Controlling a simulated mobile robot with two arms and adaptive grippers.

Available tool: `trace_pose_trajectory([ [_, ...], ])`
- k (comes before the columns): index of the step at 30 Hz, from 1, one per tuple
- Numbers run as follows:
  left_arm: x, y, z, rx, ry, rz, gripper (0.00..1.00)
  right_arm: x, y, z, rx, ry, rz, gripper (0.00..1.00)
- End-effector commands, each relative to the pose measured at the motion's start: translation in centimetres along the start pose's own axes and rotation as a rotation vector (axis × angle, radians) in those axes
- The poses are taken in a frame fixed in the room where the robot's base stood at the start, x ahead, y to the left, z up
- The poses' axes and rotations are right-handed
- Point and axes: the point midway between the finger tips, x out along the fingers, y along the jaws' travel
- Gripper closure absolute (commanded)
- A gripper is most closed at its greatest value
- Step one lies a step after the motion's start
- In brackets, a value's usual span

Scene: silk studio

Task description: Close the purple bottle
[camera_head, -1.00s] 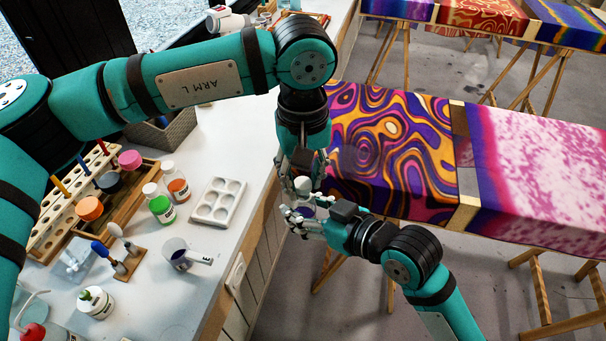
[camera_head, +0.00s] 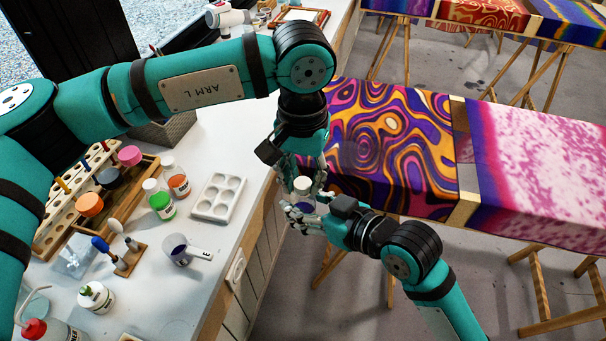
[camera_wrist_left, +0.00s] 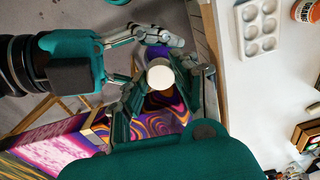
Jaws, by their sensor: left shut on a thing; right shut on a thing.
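The purple bottle (camera_head: 307,207) is held off the counter's right edge. My right gripper (camera_head: 304,213) is shut around its body from the right; the bottle shows as a purple patch in the left wrist view (camera_wrist_left: 153,51). A white cap (camera_head: 302,184) sits at the bottle's top, and its round top faces the left wrist camera (camera_wrist_left: 160,74). My left gripper (camera_head: 304,182) comes from above and is shut on the cap, with fingers on both sides of it. The seam between cap and bottle is hidden, so I cannot tell how tightly it is seated.
On the white counter (camera_head: 225,256) stand a mug (camera_head: 181,250), a palette (camera_head: 218,196), a green-labelled bottle (camera_head: 162,205), an orange one (camera_head: 179,186) and a wooden rack (camera_head: 52,222). A table with swirled cloth (camera_head: 390,150) lies close behind the grippers.

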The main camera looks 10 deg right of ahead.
Motion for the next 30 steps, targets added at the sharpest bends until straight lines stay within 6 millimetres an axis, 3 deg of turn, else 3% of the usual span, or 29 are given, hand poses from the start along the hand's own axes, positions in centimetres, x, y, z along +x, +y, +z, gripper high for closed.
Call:
trace_pose_trajectory([
  [6, 0.03, -0.08, 0.0, 0.502, -0.002, -0.001, 0.82, 0.0, 0.01, 0.02, 0.0, -0.001, 0.0, 1.0],
  [12, 0.01, -0.1, -0.02, 0.753, -0.002, -0.001, 0.82, 0.0, 0.01, 0.02, 0.0, -0.001, 0.0, 1.0],
  [22, 0.01, -0.12, -0.04, 0.785, -0.002, -0.001, 0.82, 0.0, 0.01, 0.04, 0.0, -0.001, 0.0, 1.0],
  [23, 0.01, -0.13, -0.04, 0.784, -0.002, -0.001, 0.69, 0.0, 0.01, 0.04, 0.0, -0.001, 0.0, 1.0],
  [27, 0.01, -0.11, -0.03, 0.784, -0.002, -0.001, 0.51, 0.0, 0.01, 0.04, 0.0, -0.001, 0.0, 1.0],
  [30, 0.01, -0.1, -0.03, 0.784, -0.002, 0.0, 0.49, 0.0, 0.01, 0.02, 0.0, -0.001, 0.0, 1.0],
])
